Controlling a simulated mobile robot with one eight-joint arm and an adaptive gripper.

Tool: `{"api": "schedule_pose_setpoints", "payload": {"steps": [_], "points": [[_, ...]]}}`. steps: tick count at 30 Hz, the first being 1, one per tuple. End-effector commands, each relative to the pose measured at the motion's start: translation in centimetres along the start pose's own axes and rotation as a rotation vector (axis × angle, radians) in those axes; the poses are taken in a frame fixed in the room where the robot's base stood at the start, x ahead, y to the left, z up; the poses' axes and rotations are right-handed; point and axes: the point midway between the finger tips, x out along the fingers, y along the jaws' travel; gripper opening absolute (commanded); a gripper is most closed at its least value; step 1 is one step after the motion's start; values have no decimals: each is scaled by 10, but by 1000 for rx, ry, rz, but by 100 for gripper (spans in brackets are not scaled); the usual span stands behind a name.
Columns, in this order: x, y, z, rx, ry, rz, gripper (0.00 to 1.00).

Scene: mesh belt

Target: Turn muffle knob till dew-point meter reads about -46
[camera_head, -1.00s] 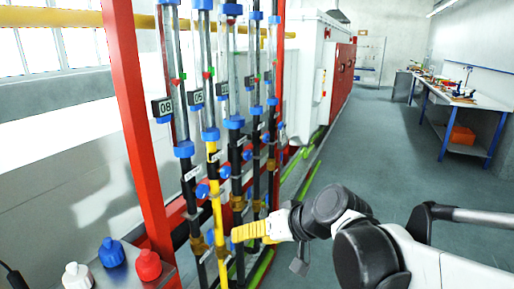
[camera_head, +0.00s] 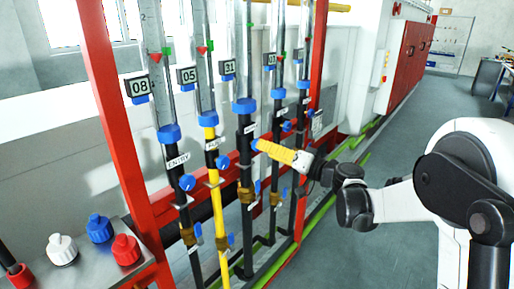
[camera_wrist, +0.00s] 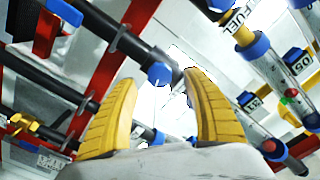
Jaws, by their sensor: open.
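Several upright flow tubes with blue knobs stand in a red frame. The first two carry ENTRY (camera_head: 178,161) and FUEL (camera_head: 217,143) labels. The third tube's label (camera_head: 250,128) is too small to read, so I cannot confirm which knob is muffle. My yellow-fingered gripper (camera_head: 262,147) reaches the third tube's blue knob (camera_head: 255,144), whose edge shows at the fingertips. In the wrist view, my gripper (camera_wrist: 160,80) is open, with a blue knob (camera_wrist: 160,74) on a black pipe between the fingertips. Contact is unclear. I cannot identify the dew-point meter in either view.
Tags reading 08 (camera_head: 139,87), 05 (camera_head: 187,76) and 31 (camera_head: 227,67) hang by the tubes. Neighbouring pipes and knobs are close. Open floor (camera_head: 400,150) lies right.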

Motion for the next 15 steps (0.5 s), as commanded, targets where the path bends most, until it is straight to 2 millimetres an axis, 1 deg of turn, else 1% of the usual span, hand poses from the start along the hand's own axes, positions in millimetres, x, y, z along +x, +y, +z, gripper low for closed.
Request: {"api": "schedule_pose_setpoints", "payload": {"steps": [1,6,10,15], "points": [[11,1,2,0,-1,-1,58],[38,1,2,0,-1,-1,58],[48,1,0,1,0,1,58],[52,0,0,1,0,1,58]]}}
